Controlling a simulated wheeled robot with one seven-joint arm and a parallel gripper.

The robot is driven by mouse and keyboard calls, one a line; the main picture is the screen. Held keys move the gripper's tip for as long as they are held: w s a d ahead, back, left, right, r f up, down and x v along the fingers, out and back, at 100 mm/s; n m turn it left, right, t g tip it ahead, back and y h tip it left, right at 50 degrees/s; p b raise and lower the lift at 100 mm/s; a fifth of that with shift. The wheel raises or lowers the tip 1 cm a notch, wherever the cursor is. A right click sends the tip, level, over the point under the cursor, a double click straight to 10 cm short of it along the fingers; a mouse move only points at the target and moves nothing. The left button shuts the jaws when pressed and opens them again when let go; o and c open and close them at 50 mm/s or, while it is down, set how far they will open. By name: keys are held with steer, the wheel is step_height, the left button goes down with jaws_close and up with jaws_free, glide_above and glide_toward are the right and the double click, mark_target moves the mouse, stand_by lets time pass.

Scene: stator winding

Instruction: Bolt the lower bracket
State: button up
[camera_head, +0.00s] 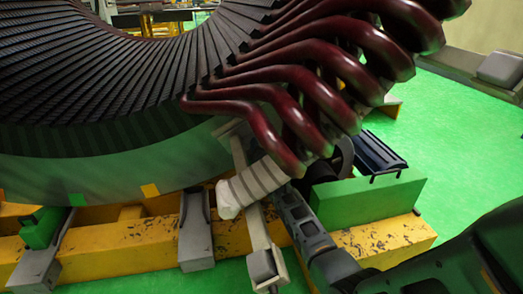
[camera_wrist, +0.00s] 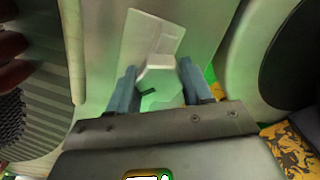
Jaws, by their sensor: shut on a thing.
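In the wrist view, my gripper (camera_wrist: 158,70) has its two blue-grey fingers on either side of a pale, faceted bolt-like piece (camera_wrist: 160,98) and is shut on it. A pale flat plate (camera_wrist: 142,38), perhaps part of the bracket, lies just beyond the fingertips. I cannot tell whether the held piece touches the plate. In the head view, my arm reaches up from the lower right to below the red coils, and its fingertips are hidden. A long pale bracket-like bar (camera_head: 254,222) runs down from the stator's rim beside my arm's end, with a pale ribbed piece (camera_head: 253,186) against it.
The large stator (camera_head: 110,150) fills the upper left, with thick dark red coils (camera_head: 300,85) overhanging my arm. A worn yellow beam (camera_head: 130,243) with grey supports (camera_head: 196,232) runs below. A green block (camera_head: 367,198) stands right of my arm. Open green floor (camera_head: 460,140) lies further right.

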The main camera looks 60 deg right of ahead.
steer(key=m, duration=0.3)
steer(key=m+b, duration=0.1)
steer(key=m, duration=0.1)
steer(key=shift+a+f, duration=0.2)
steer(key=shift+f, duration=0.05)
steer(key=shift+w+m+b, duration=0.1)
steer(key=shift+m+b, duration=0.3)
steer(key=shift+m, duration=1.7)
steer(key=shift+r, duration=0.1)
steer(key=o, duration=1)
steer(key=shift+r, duration=0.15)
steer(key=shift+p+v, duration=0.4)
steer(key=shift+v, duration=3.5)
